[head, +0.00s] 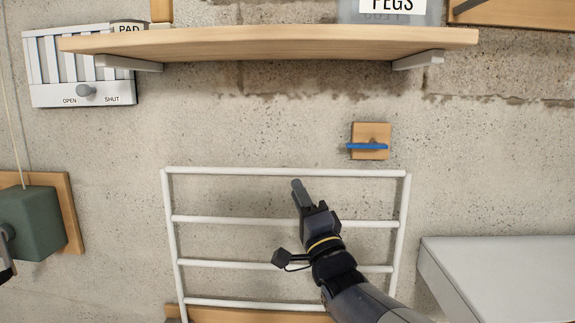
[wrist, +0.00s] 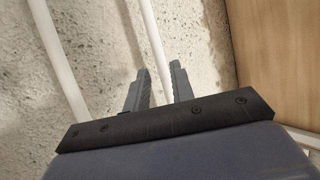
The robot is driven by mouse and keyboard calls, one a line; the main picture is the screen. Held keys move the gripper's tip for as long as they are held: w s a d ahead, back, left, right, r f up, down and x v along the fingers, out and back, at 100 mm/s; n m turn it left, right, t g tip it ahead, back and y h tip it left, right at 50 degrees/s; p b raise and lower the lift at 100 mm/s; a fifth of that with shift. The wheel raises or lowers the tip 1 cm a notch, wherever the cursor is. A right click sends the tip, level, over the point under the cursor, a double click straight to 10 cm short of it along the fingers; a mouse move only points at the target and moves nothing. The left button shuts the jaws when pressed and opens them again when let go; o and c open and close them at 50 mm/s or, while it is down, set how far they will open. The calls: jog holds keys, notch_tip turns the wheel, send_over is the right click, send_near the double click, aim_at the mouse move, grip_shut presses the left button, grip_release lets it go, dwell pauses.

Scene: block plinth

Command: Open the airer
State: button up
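The airer (head: 285,172) is a white barred frame, standing nearly flat against the wall in the middle of the head view. My gripper (head: 299,187) is in front of it, with its fingertips just below the top bar in the picture. In the wrist view my gripper (wrist: 160,70) is open, with a gap between its two fingers. A white bar of the airer (wrist: 149,35) runs through the picture towards that gap. I cannot tell whether the bar lies between the fingers or behind them. A blue lever (head: 367,147) on a wooden block is above the airer's top right.
A wooden shelf (head: 270,43) overhangs above, with a pegs box (head: 400,18) on it. A white slatted vent (head: 80,70) is upper left. A green box (head: 36,222) is at left. A grey worktop (head: 510,265) juts out at lower right.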

aim_at(288, 172)
jog(key=p+x, duration=0.2)
jog(key=x, duration=0.5)
jog(key=shift+w+p, duration=0.15)
jog(key=shift+p, duration=0.25)
jog(key=shift+c, duration=0.4)
grip_shut()
